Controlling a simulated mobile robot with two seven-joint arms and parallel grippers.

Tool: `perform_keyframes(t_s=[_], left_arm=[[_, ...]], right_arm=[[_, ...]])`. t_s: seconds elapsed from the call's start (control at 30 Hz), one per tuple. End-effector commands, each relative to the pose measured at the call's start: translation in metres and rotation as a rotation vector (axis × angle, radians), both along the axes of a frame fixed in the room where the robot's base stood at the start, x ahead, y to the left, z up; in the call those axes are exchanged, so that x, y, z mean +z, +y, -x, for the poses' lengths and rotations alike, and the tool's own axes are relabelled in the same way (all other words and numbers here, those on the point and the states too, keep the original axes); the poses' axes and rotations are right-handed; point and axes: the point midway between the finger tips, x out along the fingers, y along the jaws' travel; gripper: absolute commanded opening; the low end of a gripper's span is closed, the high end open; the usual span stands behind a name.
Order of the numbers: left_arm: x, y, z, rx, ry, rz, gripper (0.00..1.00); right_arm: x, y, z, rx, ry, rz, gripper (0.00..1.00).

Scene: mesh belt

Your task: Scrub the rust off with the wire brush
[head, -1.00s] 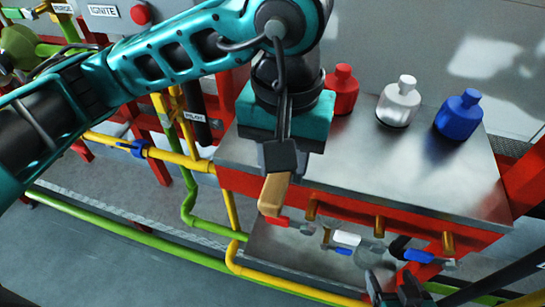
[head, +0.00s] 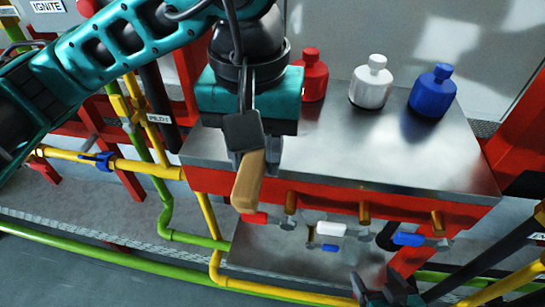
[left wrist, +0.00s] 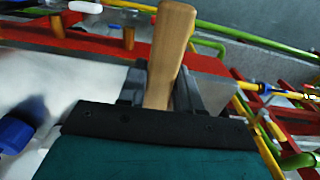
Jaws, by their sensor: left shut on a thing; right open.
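My left gripper (head: 246,158) is shut on a wooden-handled tool, the wire brush (head: 249,183), over the front left part of the steel-topped bench. The wooden handle also shows between the jaws in the left wrist view (left wrist: 170,50). The brush's bristles are not visible in either view. Brown, rust-coloured stubs (head: 364,211) stick out below the bench's front edge, but I cannot tell whether they carry the rust. My right gripper (head: 387,288) is open and empty at the bottom, below the bench front.
The red bench with a steel top (head: 390,150) carries a red bottle (head: 312,75), a white bottle (head: 370,82) and a blue bottle (head: 433,90). Red, white and blue handles (head: 408,239) sit below its front edge. Yellow pipes (head: 140,168) and green pipes (head: 100,253) run left and below.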

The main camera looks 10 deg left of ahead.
Motion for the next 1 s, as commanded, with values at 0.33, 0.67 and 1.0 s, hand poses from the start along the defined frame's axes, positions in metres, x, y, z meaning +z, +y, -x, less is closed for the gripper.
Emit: perform_keyframes(t_s=[0.33,0.67,1.0], left_arm=[[-0.004,0.018,0.0,0.002,0.005,-0.009,0.0],[-0.003,0.045,-0.001,0.002,0.006,-0.01,0.0],[-0.001,0.047,-0.01,0.002,0.004,-0.008,0.0]], right_arm=[[-0.01,0.0,-0.001,-0.001,-0.002,-0.001,0.74],[-0.021,0.0,-0.001,-0.001,-0.002,-0.001,0.74],[-0.025,0.0,-0.001,-0.001,-0.002,-0.001,0.74]])
